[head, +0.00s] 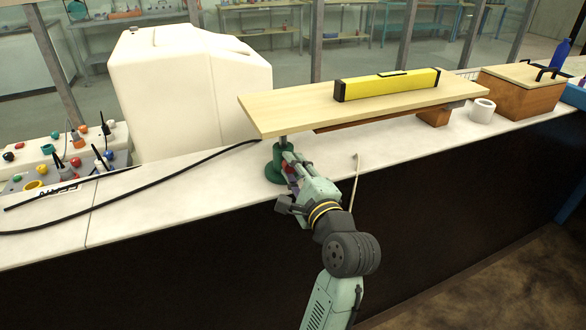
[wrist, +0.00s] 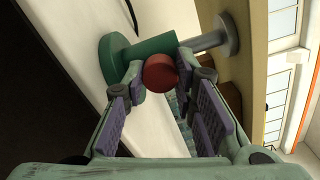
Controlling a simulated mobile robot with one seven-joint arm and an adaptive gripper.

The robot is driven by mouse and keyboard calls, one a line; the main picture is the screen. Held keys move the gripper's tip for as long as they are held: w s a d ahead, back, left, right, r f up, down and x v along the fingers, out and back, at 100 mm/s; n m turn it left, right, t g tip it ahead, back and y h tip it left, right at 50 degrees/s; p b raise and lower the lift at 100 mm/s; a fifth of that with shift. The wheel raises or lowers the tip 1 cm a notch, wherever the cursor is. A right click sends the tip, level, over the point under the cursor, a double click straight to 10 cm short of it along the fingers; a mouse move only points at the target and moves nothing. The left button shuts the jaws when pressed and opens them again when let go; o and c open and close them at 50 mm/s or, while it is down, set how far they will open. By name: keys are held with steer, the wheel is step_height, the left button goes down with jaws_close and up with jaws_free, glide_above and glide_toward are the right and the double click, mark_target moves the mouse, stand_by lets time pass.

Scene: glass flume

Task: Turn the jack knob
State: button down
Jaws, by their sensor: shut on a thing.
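The jack is a green stand (head: 274,168) on the white counter, under the near left end of a light wooden board (head: 270,115). In the wrist view the green jack body (wrist: 140,58) lies sideways, with a grey metal post (wrist: 222,38) reaching to the board. The red round jack knob (wrist: 160,72) sits between my fingertips. My gripper (head: 287,168) comes at the jack from the front. It also shows in the wrist view (wrist: 160,78), its fingers closed on the knob's two sides. In the head view my gripper mostly hides the knob.
A yellow level (head: 388,85) lies on the board. A wooden block (head: 434,117) is under its right part. A white roll (head: 481,110) and a wooden box (head: 520,95) stand to the right. A black cable (head: 130,190) runs along the counter left of the jack.

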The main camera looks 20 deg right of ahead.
steer(key=shift+m, duration=0.4)
steer(key=c, duration=1.3)
jaws_free()
